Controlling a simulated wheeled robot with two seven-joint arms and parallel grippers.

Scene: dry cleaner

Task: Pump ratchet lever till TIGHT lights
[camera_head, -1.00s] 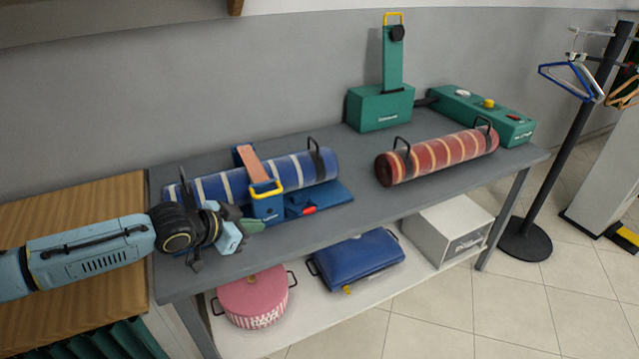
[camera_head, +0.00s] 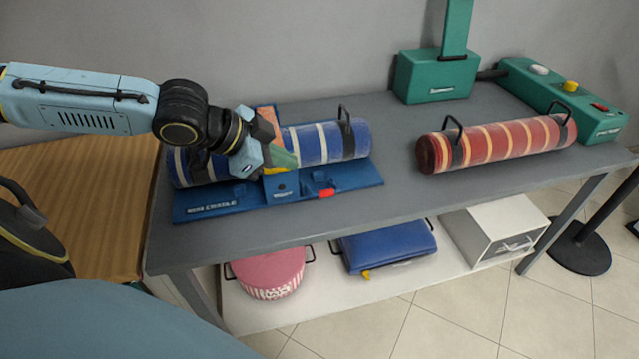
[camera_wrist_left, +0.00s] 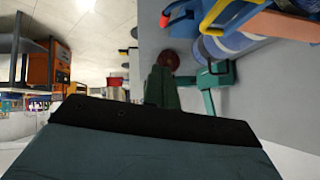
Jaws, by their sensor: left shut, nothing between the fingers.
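The blue ratchet base (camera_head: 345,180) lies along the table's front, under a blue roll (camera_head: 352,140) with pale stripes. An orange strap (camera_head: 268,115) crosses over the roll to the ratchet block (camera_head: 281,186), beside a red tab (camera_head: 325,193). My left gripper (camera_head: 288,158) is shut and empty, just above the block and in front of the roll. I cannot make out a lit TIGHT lamp. My right gripper is not in view.
A red striped roll (camera_head: 500,145) lies to the right, near a green upright machine (camera_head: 437,77) and a green control box (camera_head: 560,95). A pink round case (camera_head: 268,270), blue case (camera_head: 385,248) and white box (camera_head: 492,232) sit on the lower shelf. Table space between the rolls is clear.

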